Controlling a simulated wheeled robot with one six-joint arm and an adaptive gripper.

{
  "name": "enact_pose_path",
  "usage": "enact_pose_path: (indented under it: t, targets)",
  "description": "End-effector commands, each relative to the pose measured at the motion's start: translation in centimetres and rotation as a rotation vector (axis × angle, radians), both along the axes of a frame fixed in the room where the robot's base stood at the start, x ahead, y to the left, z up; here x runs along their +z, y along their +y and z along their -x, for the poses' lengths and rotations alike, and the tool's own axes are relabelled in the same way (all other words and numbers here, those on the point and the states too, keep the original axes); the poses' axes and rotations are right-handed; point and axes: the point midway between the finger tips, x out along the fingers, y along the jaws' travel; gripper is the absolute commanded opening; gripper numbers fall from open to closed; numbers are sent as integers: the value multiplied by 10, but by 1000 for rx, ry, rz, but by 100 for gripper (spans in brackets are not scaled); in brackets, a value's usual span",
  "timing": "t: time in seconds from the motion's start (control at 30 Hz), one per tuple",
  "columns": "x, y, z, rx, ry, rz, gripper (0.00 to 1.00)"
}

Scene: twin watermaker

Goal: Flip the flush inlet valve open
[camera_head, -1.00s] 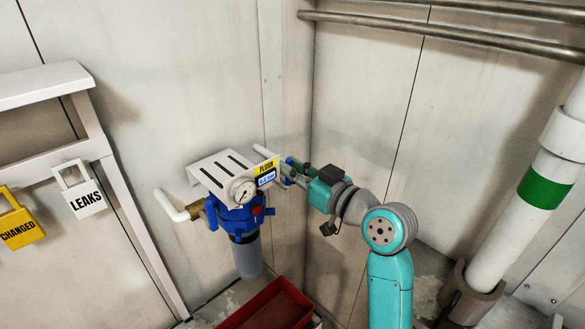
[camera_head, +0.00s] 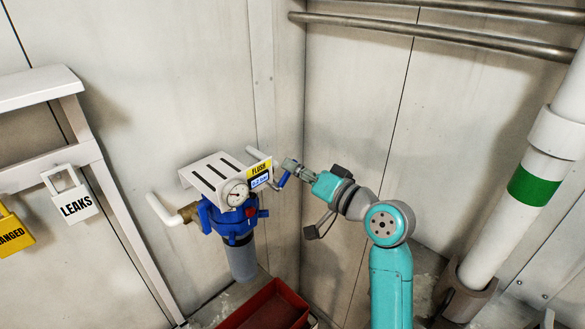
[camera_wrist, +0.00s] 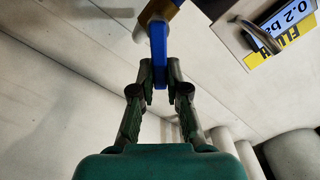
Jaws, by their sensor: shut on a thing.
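The flush inlet valve has a blue lever handle (camera_head: 284,180) just right of the yellow FLUSH label (camera_head: 259,168), at the end of a white pipe. In the head view the lever slants down and left from the valve body. My gripper (camera_head: 299,173) reaches it from the right. In the wrist view my gripper (camera_wrist: 160,70) is shut on the blue lever (camera_wrist: 158,48), with a finger on each side of its end. A brass-coloured valve body (camera_wrist: 158,12) shows at the lever's far end, partly cut off by the frame.
A blue filter housing (camera_head: 232,218) with a pressure gauge (camera_head: 235,193) hangs under a slotted white bracket (camera_head: 212,172). A red bin (camera_head: 265,306) is below. Walls (camera_head: 345,130) stand close behind my gripper. A thick white pipe (camera_head: 515,210) rises at right.

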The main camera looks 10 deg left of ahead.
Motion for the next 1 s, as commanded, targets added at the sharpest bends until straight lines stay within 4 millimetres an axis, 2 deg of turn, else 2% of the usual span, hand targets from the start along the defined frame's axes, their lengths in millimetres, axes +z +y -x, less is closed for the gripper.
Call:
enact_pose_path:
  t: [0.6,1.0]
  targets:
    - [-21,-7,-9,-2,435,-339,0]
    - [-30,-8,-10,-3,584,-455,0]
